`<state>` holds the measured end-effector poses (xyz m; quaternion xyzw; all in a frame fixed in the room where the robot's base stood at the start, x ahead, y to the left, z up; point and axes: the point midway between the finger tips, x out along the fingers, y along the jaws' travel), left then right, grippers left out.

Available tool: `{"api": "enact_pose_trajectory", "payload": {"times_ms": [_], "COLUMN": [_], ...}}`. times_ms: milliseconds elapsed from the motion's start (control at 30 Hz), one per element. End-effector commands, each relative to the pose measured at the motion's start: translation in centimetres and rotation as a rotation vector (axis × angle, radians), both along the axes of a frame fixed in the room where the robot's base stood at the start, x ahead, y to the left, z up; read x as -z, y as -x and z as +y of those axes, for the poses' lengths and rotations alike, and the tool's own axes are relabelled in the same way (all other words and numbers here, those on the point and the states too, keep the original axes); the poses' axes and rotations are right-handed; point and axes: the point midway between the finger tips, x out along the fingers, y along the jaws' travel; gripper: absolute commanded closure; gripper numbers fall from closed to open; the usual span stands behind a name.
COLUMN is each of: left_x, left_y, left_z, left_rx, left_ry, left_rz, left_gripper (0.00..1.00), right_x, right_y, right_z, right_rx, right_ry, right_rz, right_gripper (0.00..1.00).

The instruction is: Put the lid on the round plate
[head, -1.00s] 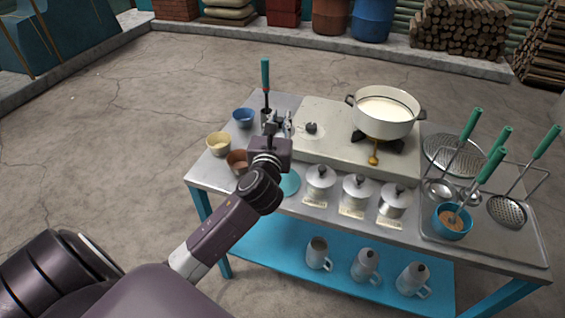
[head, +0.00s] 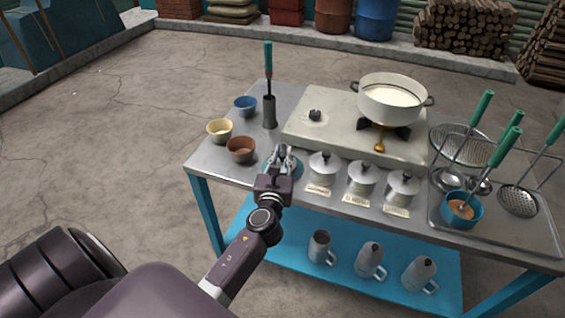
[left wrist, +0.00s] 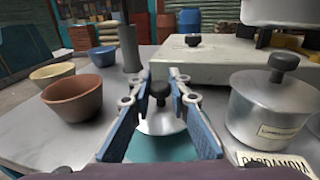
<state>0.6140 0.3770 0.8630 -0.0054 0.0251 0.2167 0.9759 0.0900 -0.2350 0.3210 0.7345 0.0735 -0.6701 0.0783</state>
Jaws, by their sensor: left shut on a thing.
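My left gripper (head: 283,156) is over the round teal plate (head: 298,171) near the table's front left. In the left wrist view, its fingers (left wrist: 160,92) are closed about the dark knob of a silver lid (left wrist: 160,123). The lid sits over the plate (left wrist: 158,150), roughly level; I cannot tell whether it touches the plate. In the head view the gripper mostly hides the lid. My right gripper is not in view.
Lidded canisters (head: 323,170) with labels stand close right of the plate. A brown bowl (head: 241,150), yellow bowl (head: 219,131) and blue bowl (head: 245,106) stand left. Behind are a utensil holder (head: 269,112) and the stove (head: 340,126) with a milk pot (head: 391,103).

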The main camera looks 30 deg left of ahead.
Motion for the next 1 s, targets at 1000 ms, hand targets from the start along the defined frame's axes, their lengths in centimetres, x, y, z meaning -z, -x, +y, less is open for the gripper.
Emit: {"api": "enact_pose_trajectory", "payload": {"times_ms": [1000], "left_x": [1.8], "left_y": [-0.01], "left_z": [-0.01], "left_rx": [0.001], "left_ry": [0.0], "left_rz": [0.0], "left_gripper": [0.66], "right_x": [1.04], "right_y": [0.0], "right_z": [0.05], "right_rx": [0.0], "right_ry": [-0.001], "right_rz": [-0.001], "right_gripper": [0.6]}}
